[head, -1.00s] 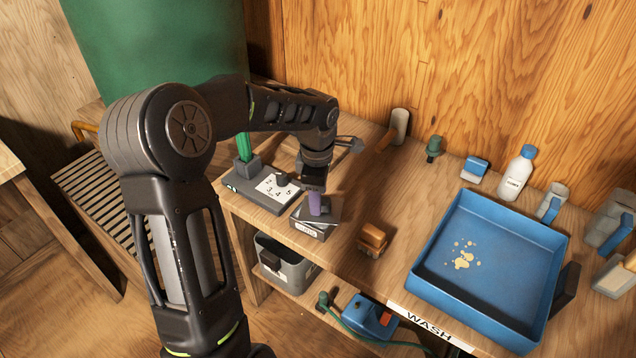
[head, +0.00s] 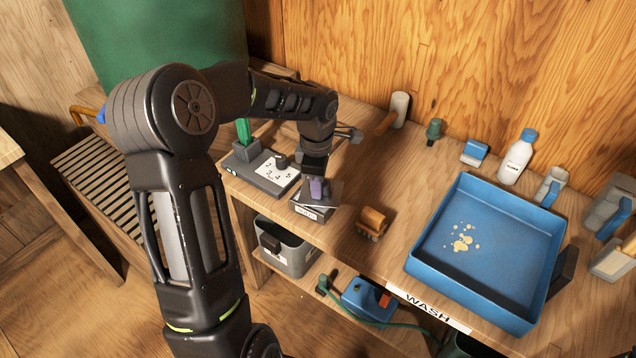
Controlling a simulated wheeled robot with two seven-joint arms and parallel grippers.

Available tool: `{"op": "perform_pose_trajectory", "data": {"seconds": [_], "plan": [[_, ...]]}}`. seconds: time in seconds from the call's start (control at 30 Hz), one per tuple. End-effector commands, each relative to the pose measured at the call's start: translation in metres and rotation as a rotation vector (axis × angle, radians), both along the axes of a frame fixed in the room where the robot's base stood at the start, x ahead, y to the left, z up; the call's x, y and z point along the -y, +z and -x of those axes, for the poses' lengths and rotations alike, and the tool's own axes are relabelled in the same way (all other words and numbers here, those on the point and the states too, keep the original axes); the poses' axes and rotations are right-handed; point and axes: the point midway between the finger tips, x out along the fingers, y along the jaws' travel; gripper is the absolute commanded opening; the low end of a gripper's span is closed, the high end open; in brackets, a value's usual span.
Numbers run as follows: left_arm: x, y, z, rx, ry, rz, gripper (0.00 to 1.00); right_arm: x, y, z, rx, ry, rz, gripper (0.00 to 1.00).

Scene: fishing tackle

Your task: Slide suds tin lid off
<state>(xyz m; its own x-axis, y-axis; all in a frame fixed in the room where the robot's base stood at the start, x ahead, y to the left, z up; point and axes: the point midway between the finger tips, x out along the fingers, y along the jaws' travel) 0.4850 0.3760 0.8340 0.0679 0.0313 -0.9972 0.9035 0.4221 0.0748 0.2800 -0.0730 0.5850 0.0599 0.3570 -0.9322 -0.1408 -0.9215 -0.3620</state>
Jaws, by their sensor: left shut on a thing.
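The suds tin (head: 307,213) is a small grey box with a white label, near the bench's front edge. Its dark flat lid (head: 334,191) lies over the top, sitting a little toward the back and right of the box. My left gripper (head: 316,178) points down from above and is shut on the lid by this purple part; the fingertips are partly hidden. I cannot tell how far the lid is clear of the tin. My right gripper is not in view.
A numbered grey board (head: 262,175) lies left of the tin. An orange-brown brush or block (head: 372,223) lies to its right. The blue wash tray (head: 420,262) fills the right side. A bottle (head: 516,160) stands behind. A grey bin (head: 290,246) is on the shelf below.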

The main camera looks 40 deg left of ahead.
Motion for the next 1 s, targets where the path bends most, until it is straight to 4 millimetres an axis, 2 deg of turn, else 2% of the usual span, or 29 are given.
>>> {"op": "perform_pose_trajectory", "data": {"seconds": [0.1,0.47,1.0], "plan": [[0.000,0.000,0.000,0.000,0.000,0.000,0.00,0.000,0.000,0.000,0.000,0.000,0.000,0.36],[0.000,0.002,0.000,0.001,0.000,0.000,0.00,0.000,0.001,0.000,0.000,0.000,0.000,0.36],[0.000,0.034,0.000,0.002,0.000,-0.001,0.00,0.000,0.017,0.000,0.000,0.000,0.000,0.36]]}}
